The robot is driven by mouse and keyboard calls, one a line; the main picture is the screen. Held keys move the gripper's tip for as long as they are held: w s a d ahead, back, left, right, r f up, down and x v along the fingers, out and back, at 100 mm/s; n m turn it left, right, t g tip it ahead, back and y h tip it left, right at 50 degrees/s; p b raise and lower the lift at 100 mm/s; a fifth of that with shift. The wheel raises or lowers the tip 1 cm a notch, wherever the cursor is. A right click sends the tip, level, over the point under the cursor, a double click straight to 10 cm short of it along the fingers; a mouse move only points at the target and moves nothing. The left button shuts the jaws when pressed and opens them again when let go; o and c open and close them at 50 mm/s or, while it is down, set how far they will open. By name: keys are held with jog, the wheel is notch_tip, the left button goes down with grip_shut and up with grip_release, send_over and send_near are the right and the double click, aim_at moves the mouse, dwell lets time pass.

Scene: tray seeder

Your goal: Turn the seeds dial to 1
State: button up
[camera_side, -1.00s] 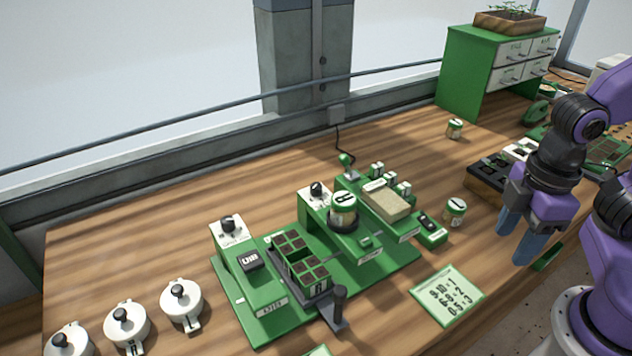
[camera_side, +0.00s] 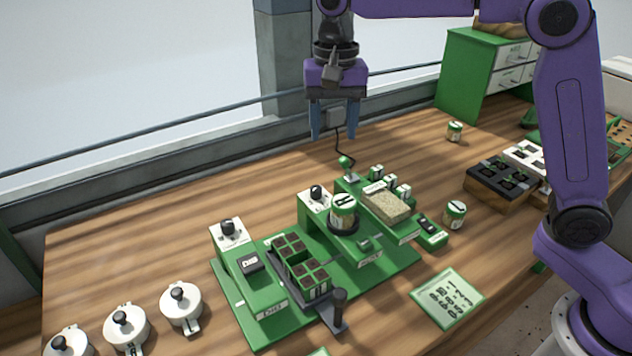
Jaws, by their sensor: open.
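The green tray seeder (camera_side: 350,268) stands on the wooden table. It has two black dial knobs on white panels: a left knob (camera_side: 228,226) and a middle knob (camera_side: 315,192) beside a labelled jar (camera_side: 343,208) on the seeder. The lettering around both knobs is too small to read, so I cannot tell their settings or which is the seeds dial. My gripper (camera_side: 333,132) hangs with its blue fingers pointing down, apart and empty. In the picture it shows above the middle knob, clear of the seeder.
Several white lidded pots (camera_side: 180,307) stand at the lower left. A green-edged card (camera_side: 447,297) lies at the front right, near another jar (camera_side: 455,214). A lever (camera_side: 338,306) rises at the seeder's front. A green drawer cabinet (camera_side: 472,76) stands at the back right.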

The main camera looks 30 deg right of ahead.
aim_at(316, 187)
jog(key=w+m, duration=0.4)
jog(key=w, duration=0.2)
notch_tip(316, 187, down, 17)
jog(key=shift+d+r, duration=0.1)
jog(key=shift+d, duration=0.05)
dwell(0.4)
grip_shut()
